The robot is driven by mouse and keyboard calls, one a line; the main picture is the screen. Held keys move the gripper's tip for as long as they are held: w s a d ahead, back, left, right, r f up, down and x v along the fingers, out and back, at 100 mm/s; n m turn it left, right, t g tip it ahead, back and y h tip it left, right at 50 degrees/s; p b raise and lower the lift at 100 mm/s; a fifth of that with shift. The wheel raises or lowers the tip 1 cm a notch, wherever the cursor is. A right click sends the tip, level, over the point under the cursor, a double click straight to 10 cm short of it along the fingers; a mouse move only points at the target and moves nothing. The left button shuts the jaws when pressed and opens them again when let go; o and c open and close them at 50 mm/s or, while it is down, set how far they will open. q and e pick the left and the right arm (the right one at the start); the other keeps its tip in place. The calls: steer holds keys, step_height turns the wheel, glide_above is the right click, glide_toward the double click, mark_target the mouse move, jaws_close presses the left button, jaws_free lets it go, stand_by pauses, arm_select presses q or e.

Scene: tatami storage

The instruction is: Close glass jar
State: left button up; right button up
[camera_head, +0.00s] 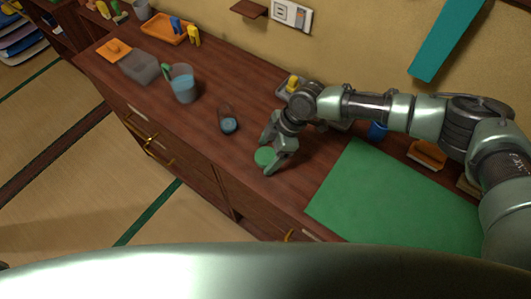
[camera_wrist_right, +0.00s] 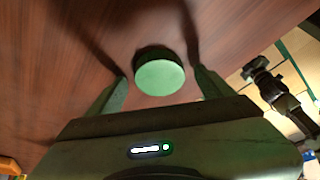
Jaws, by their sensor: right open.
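A glass jar (camera_head: 227,119) with dark blue content at its bottom stands on the wooden counter, left of my right gripper; no lid shows on it. A round green lid (camera_head: 265,156) lies on the counter near the front edge. My right gripper (camera_head: 270,155) is open, with its fingers on either side of the lid. In the right wrist view the lid (camera_wrist_right: 160,75) sits just beyond and between the spread fingertips, and contact cannot be made out.
An orange tray (camera_head: 166,31) is at the back. A green mat (camera_head: 395,195) lies at right. Small items stand behind my right arm.

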mark_target(268, 155)
stand_by(0.3)
steer(key=c, duration=1.4)
steer(key=shift+o, duration=0.2)
